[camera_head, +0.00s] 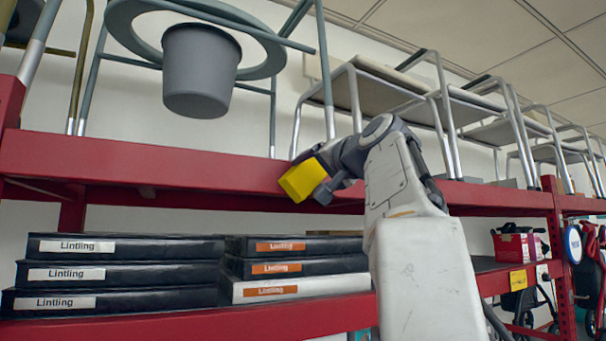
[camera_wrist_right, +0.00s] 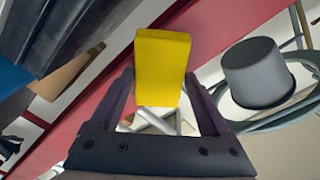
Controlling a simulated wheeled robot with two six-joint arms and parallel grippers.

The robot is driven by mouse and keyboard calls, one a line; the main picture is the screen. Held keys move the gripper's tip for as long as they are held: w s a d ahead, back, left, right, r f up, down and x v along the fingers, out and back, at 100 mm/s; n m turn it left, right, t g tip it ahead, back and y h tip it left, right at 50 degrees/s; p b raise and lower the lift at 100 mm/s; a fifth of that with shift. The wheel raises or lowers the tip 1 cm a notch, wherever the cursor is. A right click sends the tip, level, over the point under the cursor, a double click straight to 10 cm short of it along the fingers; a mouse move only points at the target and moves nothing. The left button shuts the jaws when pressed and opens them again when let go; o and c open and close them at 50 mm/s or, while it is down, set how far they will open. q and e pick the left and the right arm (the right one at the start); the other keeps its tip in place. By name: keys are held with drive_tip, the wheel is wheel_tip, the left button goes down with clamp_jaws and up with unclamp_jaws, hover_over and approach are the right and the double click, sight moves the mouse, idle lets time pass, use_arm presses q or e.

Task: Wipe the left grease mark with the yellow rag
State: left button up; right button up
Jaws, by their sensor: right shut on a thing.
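The yellow rag (camera_head: 302,181) is a block-like piece in the jaws of my right gripper (camera_head: 318,178). In the head view it overlaps the front of the upper red shelf beam (camera_head: 200,165); I cannot tell whether it touches. In the right wrist view the rag (camera_wrist_right: 162,60) sits between the two dark fingers of my right gripper (camera_wrist_right: 160,82), with the red beam behind it. No grease mark can be made out for sure; a small brownish patch (camera_head: 147,191) shows at the beam's lower edge to the left. My left gripper is out of view.
Black and white Lintling boxes (camera_head: 120,273) lie stacked on the lower shelf. Above, a grey bucket (camera_head: 201,72) hangs in a ring frame, and metal-framed seats (camera_head: 440,95) stand to the right. A scooter (camera_head: 590,270) is at the far right.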

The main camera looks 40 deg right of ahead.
sight(293, 173)
drive_tip(key=s+d, duration=0.1)
drive_tip(key=d, duration=0.6)
drive_tip(key=shift+s, duration=0.2)
idle(0.4)
drive_tip(key=shift+w+a+b, duration=0.2)
drive_tip(key=shift+a+b, duration=0.1)
drive_tip(key=shift+a, duration=0.55)
drive_tip(key=shift+w+a+b, duration=0.15)
drive_tip(key=shift+a+b, duration=0.15)
drive_tip(key=shift+a, duration=0.5)
drive_tip(key=shift+w+a+b, duration=0.2)
drive_tip(key=shift+w+a, duration=0.1)
drive_tip(key=shift+a, duration=0.85)
drive_tip(key=shift+w+a+b, duration=0.2)
drive_tip(key=shift+w+a, duration=0.1)
drive_tip(key=shift+a, duration=0.9)
drive_tip(key=shift+w+a+b, duration=0.2)
drive_tip(key=shift+w+a, duration=0.1)
drive_tip(key=shift+a, duration=0.85)
drive_tip(key=shift+s, duration=0.1)
drive_tip(key=shift+b+v, duration=0.65)
drive_tip(key=shift+v, duration=1.7)
drive_tip(key=shift+s+a, duration=0.1)
drive_tip(key=shift+s, duration=0.5)
drive_tip(key=shift+b+v, duration=0.3)
drive_tip(key=shift+v, duration=1.15)
